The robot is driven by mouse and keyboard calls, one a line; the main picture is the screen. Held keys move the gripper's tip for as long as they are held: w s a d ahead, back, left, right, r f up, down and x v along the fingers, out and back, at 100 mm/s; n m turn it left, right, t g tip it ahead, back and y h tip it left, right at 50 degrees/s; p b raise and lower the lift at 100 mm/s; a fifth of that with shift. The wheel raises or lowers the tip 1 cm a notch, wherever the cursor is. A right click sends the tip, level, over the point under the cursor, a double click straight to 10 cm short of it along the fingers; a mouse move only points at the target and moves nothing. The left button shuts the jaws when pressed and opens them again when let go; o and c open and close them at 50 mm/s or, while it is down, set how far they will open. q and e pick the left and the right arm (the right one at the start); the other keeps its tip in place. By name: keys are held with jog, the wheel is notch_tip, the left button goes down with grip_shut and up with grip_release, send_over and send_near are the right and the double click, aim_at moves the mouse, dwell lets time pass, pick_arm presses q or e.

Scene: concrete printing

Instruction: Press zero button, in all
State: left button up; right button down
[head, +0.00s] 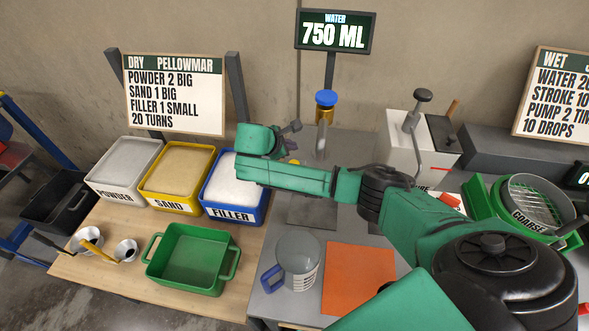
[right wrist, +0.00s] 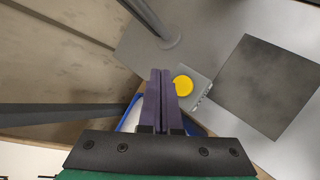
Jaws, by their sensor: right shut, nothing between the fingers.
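The round yellow button (right wrist: 184,86) sits on a small grey box (right wrist: 200,88) in the right wrist view. In the head view only a bit of yellow (head: 294,161) shows behind my right arm. My right gripper (right wrist: 160,72) is shut and empty, its fingertips just left of the button in the wrist view. Whether they touch it I cannot tell. In the head view the right gripper (head: 292,128) is partly hidden by its own wrist. The display (head: 334,33) reads WATER 750 ML. My left gripper is out of view.
A dark square plate (right wrist: 268,85) lies beside the button box. Bins of powder (head: 122,170), sand (head: 178,178) and filler (head: 232,197) stand left of my arm. A grey jug (head: 299,254) and an orange mat (head: 358,280) are in front. A post (right wrist: 165,35) rises behind the button.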

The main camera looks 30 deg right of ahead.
jog(key=f+b, duration=0.1)
jog(key=f, duration=0.2)
jog(key=shift+a+b, duration=0.2)
jog(key=shift+b, duration=0.15)
jog(key=shift+d+f+b, duration=0.15)
jog(key=shift+f+b, duration=0.15)
jog(key=shift+f, duration=0.5)
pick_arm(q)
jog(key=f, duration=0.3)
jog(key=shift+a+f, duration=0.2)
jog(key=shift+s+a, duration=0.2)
pick_arm(e)
jog(key=shift+f, duration=0.35)
